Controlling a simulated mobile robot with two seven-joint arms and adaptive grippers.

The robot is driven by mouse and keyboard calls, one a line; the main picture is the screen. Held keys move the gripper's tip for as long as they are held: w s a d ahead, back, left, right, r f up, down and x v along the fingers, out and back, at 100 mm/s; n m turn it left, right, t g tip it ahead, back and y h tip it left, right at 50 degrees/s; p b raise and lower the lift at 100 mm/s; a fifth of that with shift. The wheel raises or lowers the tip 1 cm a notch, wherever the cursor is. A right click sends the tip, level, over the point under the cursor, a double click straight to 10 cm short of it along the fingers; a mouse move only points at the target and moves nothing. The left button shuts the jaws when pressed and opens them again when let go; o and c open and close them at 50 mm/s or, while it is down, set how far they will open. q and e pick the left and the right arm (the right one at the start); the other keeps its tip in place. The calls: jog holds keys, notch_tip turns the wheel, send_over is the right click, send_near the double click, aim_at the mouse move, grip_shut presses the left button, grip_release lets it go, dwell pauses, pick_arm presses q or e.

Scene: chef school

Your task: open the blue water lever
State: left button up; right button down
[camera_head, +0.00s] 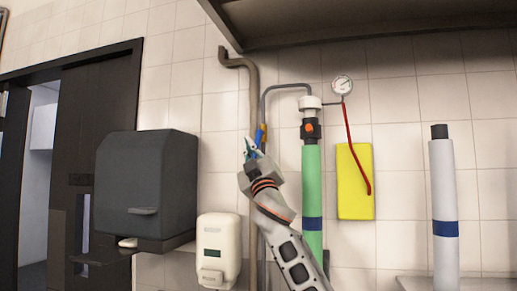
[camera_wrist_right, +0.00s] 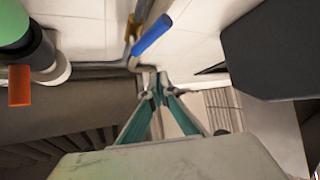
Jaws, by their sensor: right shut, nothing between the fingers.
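The blue water lever (camera_head: 264,132) is a small blue handle on the thin wall pipe, with a yellow part (camera_head: 258,139) beside it. In the right wrist view the blue lever (camera_wrist_right: 152,35) slants up to the right from the pipe, close beyond the fingertips. My right gripper (camera_head: 249,149) is raised in front of the pipe, just left of and below the lever. Its teal fingers are shut and empty in the right wrist view (camera_wrist_right: 159,88). A gap shows between fingertips and lever there; contact is not visible. My left gripper is not in view.
A dark dispenser (camera_head: 147,185) and a white soap dispenser (camera_head: 218,248) are on the wall to the left. A green pipe (camera_head: 312,190) with an orange knob (camera_head: 310,128), a gauge (camera_head: 342,85) and a yellow panel (camera_head: 354,180) are to the right. A dark hood (camera_head: 370,20) hangs above.

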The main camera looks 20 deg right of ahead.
jog(key=shift+s+d+f+b, duration=0.1)
jog(key=shift+s+d+f, duration=0.1)
jog(key=shift+s, duration=0.65)
jog(key=shift+s+d+f+b, duration=0.1)
jog(key=shift+s+d+f, duration=0.15)
jog(key=shift+s, duration=0.65)
jog(key=shift+s+d+f+b, duration=0.1)
jog(key=shift+s+d+f, duration=0.1)
jog(key=shift+s, duration=0.65)
jog(key=shift+r, duration=0.1)
